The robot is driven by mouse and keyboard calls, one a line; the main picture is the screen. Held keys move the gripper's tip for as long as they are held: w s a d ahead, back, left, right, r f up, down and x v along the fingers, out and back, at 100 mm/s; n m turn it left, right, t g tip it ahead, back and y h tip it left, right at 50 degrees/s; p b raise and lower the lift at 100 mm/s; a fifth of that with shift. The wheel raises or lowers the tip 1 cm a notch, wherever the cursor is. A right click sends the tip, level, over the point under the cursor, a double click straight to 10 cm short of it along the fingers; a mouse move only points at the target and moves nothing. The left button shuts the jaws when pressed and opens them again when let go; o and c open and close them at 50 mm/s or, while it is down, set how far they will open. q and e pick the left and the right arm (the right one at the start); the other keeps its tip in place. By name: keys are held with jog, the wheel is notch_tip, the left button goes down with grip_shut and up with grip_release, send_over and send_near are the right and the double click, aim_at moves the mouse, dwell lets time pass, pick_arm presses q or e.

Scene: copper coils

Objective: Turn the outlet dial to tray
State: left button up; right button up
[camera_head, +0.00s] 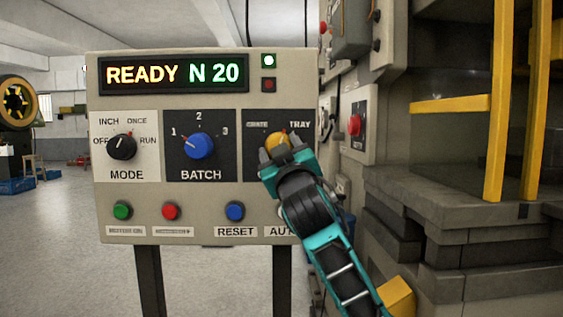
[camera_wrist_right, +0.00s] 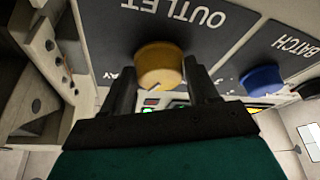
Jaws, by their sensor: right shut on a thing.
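The yellow outlet dial (camera_head: 277,140) sits on a dark plate at the right of the control panel (camera_head: 205,72), below the labels CRATE and TRAY. A small red pointer mark at its top points up, slightly right, between the two labels. My right gripper (camera_head: 281,149) reaches up from the lower right and is shut on the dial. In the right wrist view the dial (camera_wrist_right: 160,65) lies between the two dark fingers (camera_wrist_right: 163,82) of the gripper, beside the upside-down word OUTLET. My left gripper is out of view.
The black mode knob (camera_head: 122,147) and blue batch knob (camera_head: 198,145) are to the left. Green, red and blue buttons line the panel's bottom; the display reads READY N 20. A large machine with yellow bars (camera_head: 497,100) stands close on the right. Open floor is at left.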

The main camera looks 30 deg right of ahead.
jog(key=shift+w+a+m+g+h+b, duration=0.1)
jog(key=shift+m+g+h+b, duration=0.2)
jog(key=shift+m+h+b, duration=1.05)
jog(key=shift+a+m+g+h+p, duration=0.15)
jog(key=shift+m+g+h, duration=0.3)
jog(key=shift+m, duration=1.9)
jog(key=shift+d+h, duration=0.1)
jog(key=shift+h, duration=0.2)
jog(key=shift+r, duration=0.1)
jog(key=o, duration=1)
jog(key=shift+o, duration=0.2)
